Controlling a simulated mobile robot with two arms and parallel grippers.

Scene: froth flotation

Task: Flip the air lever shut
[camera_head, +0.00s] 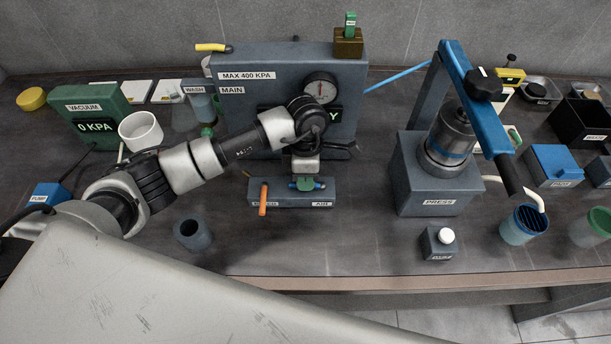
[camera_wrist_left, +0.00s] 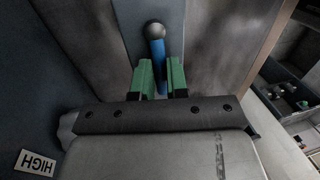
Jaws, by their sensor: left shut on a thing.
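The air lever is a blue handle with a grey ball end; it shows in the left wrist view (camera_wrist_left: 157,50). It belongs to a low grey valve block (camera_head: 285,198) with an AIR label, in front of the large grey panel. My left gripper (camera_head: 307,184) reaches down over the right part of this block. In the left wrist view its two green fingers (camera_wrist_left: 160,72) are on either side of the blue handle, shut on it, with the ball end sticking out beyond them. The lever's pivot is hidden. My right gripper is not in view.
An orange lever (camera_head: 263,199) stands left on the same block. The grey panel (camera_head: 235,125) with a gauge (camera_head: 320,88) rises behind. A press (camera_head: 437,180) stands right and a dark cup (camera_head: 192,235) front left. The bench in front of the block is clear.

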